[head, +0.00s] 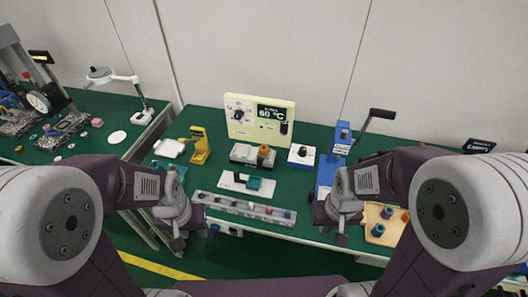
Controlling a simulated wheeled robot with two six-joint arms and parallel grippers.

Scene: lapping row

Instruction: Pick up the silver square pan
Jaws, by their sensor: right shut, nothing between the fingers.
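No thing here is clearly the silver square pan. A grey, squarish, low unit (240,153) stands mid-table in front of the cream display box, with a small orange and dark piece on it. My right gripper (341,238) is shut and empty at the front edge, left of the wooden tray.
A grey strip with several small pieces (243,207) lies along the front edge. A yellow stand (200,146), a cream display box (259,118), a blue lever press (332,160) and a wooden tray (384,236) with coloured pieces stand around. Green tabletop shows between them.

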